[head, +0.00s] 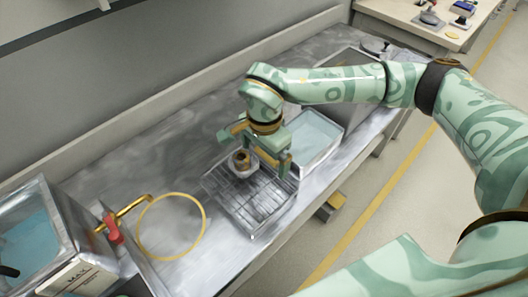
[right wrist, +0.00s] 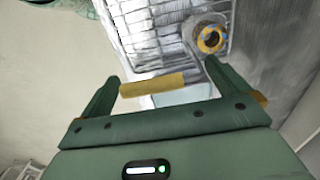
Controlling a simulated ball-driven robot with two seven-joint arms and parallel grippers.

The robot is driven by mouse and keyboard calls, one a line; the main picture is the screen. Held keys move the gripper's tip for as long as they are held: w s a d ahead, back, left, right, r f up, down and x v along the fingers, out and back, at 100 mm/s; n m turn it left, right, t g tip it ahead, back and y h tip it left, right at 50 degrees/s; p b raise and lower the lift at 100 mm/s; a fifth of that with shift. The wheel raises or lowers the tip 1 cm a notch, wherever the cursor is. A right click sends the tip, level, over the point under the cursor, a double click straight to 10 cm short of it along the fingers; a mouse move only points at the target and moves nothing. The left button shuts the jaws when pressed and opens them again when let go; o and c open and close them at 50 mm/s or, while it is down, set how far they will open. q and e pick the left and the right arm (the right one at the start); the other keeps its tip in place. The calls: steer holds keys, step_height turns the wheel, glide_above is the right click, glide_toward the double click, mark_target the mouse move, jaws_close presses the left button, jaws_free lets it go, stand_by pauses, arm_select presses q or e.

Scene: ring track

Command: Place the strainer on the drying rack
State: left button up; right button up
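The strainer (head: 243,163), a small pale cup with a yellow-brown ring at its top, appears to stand on the wire drying rack (head: 262,208), near its far left corner. In the right wrist view the strainer (right wrist: 210,38) shows its yellow ring, over the rack (right wrist: 150,42), beyond the right fingertip. My right gripper (head: 262,146) hangs above the rack, beside the strainer. Its fingers are wide apart with nothing between them (right wrist: 157,82). I cannot tell whether a finger touches the strainer. My left gripper is out of view.
A bin with light blue contents (head: 328,166) stands right of the rack. A tank (head: 72,232) with a red-handled tap (head: 113,228) is at left. A yellow ring (head: 204,214) lies on the steel counter, whose back left part is clear.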

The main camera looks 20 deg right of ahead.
step_height(320, 180, up, 12)
steer(key=p, duration=0.2)
steer(key=shift+r+p, duration=0.15)
steer(key=shift+p, duration=0.15)
